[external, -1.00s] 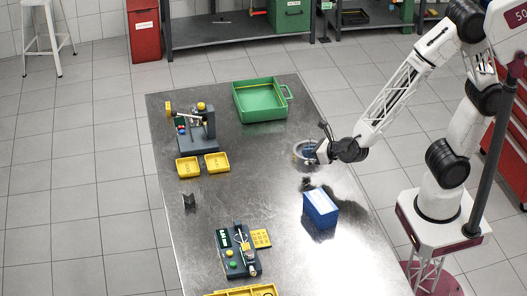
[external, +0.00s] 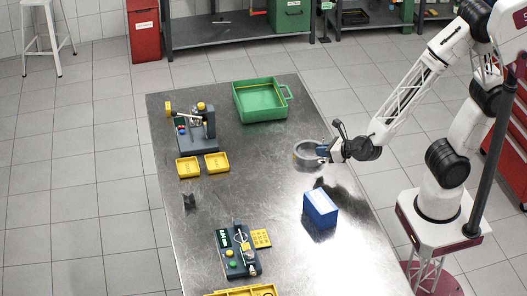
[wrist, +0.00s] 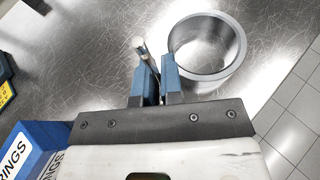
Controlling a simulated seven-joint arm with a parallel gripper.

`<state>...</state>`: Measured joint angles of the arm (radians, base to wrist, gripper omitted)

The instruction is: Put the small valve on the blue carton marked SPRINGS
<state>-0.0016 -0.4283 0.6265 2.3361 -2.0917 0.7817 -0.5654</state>
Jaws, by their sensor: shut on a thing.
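The small valve (wrist: 140,44) shows in the wrist view as a thin, light metal piece between my blue fingertips, its pale end sticking out past them. My gripper (wrist: 156,78) is shut on it, just beside a grey metal ring (wrist: 236,62). In the external view my gripper (external: 326,152) is at the right edge of the ring (external: 297,154); the valve is too small to make out there. The blue carton (external: 320,210) stands on the table nearer the camera than my gripper. Its side (wrist: 22,150), with part of the lettering, shows at lower left in the wrist view.
A green tray (external: 262,108) stands at the table's far end. A grey fixture (external: 198,140), two yellow bins (external: 188,167) and a small dark block (external: 189,202) are on the left. A dark board (external: 238,252) lies at the front. The table's middle is clear.

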